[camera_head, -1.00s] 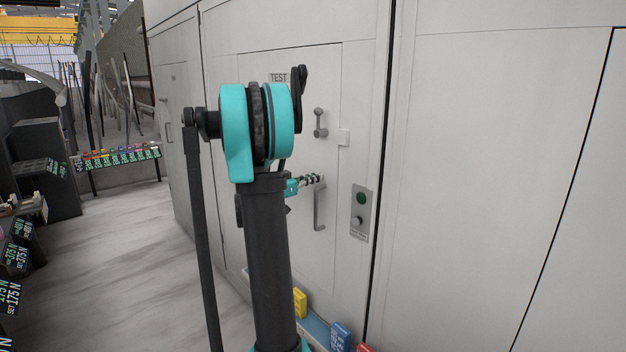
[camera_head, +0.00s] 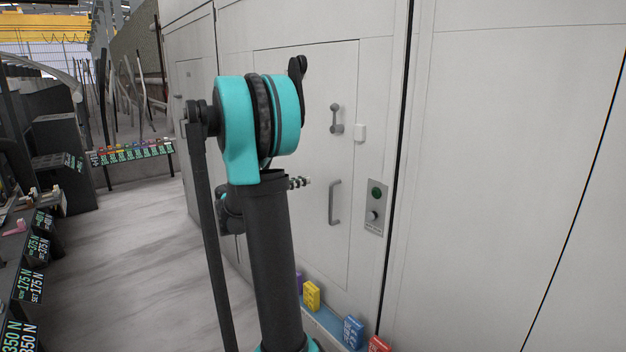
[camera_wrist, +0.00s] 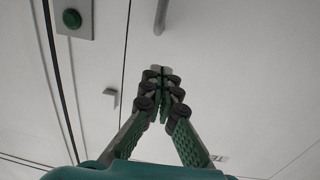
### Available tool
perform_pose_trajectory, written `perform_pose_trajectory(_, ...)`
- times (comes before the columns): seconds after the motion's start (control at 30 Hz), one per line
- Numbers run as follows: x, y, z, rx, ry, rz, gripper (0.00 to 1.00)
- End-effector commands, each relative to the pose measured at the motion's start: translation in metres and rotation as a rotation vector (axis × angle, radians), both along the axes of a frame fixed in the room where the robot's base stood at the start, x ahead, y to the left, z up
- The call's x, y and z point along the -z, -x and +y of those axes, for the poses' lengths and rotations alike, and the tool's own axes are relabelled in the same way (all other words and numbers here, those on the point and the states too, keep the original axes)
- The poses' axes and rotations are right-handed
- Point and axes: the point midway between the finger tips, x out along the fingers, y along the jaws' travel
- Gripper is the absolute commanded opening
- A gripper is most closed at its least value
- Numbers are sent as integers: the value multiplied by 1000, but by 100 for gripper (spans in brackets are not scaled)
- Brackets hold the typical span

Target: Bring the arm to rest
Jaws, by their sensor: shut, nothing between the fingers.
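My arm stands upright in the middle of the head view, with a dark column and a large teal joint on top. It hides most of my gripper. Only the dark, segmented fingers (camera_head: 300,182) show to the right of the column, in front of the grey door (camera_head: 300,80). In the wrist view my gripper (camera_wrist: 160,75) is shut, its fingertips together and empty. The pale wall panel lies behind the fingertips there. I see no contact with it, though the gap is hard to judge.
The door has a lever (camera_head: 336,118) and a vertical handle (camera_head: 334,203). A button panel (camera_head: 375,207) is to their right. Yellow (camera_head: 312,295), blue (camera_head: 353,332) and red (camera_head: 378,344) blocks sit low along the wall. Open floor (camera_head: 130,250) lies left, bordered by dark equipment with labels.

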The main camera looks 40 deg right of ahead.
Motion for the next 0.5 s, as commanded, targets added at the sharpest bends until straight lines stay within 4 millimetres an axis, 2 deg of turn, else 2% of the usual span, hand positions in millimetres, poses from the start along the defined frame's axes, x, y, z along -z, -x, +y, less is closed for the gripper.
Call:
perform_pose_trajectory(0.1, 0, 1, 10, -1, 0, 0, 0)
perform_pose_trajectory(0.37, 2, 2, 14, -1, -7, 5, 0)
perform_pose_trajectory(0.5, 22, 15, 23, -29, -102, 86, 0)
